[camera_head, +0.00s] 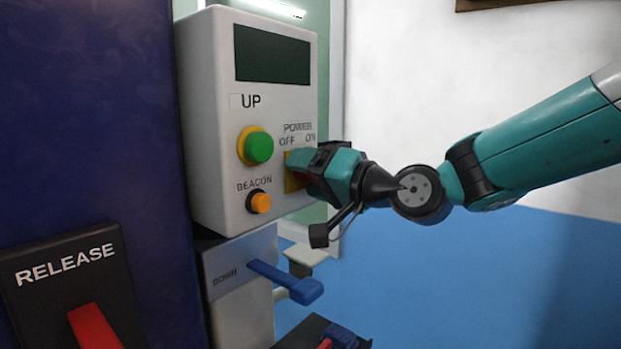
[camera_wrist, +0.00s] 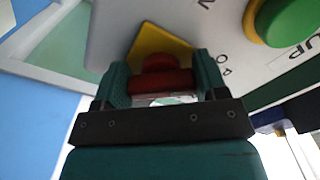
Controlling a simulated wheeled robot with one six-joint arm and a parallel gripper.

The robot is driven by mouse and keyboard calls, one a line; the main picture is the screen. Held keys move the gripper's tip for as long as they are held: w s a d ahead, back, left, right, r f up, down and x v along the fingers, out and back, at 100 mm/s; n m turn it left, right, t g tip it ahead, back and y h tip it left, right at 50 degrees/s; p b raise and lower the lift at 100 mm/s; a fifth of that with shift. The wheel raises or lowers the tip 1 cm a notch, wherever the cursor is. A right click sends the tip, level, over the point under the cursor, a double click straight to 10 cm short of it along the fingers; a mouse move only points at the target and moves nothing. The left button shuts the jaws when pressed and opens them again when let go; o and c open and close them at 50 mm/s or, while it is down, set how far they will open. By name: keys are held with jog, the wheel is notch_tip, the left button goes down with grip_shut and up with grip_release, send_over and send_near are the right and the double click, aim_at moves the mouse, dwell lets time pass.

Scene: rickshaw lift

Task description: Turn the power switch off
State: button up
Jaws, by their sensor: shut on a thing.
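The power switch is a red knob (camera_wrist: 162,80) on a yellow plate (camera_wrist: 158,43), seen in the wrist view. In the head view the yellow plate (camera_head: 291,184) shows only at its left edge, below the POWER OFF/ON label, and my gripper hides most of the knob. My gripper (camera_head: 300,165) is at the front of the white control box (camera_head: 215,190). In the wrist view its teal fingers (camera_wrist: 160,85) stand on both sides of the red knob and are shut on it. Which way the knob points is hard to tell.
The box also has a green UP button (camera_head: 259,147) and an orange BEACON button (camera_head: 260,201) left of my gripper. Below are a blue DOWN lever (camera_head: 290,283) and a RELEASE panel (camera_head: 70,290) with a red lever. Free room lies to the right.

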jog(key=shift+f, duration=0.1)
jog(key=o, duration=0.9)
jog(key=shift+o, duration=0.2)
jog(key=shift+d, duration=0.1)
jog(key=b+v, duration=0.6)
jog(key=v, duration=1.1)
jog(key=shift+s, duration=0.2)
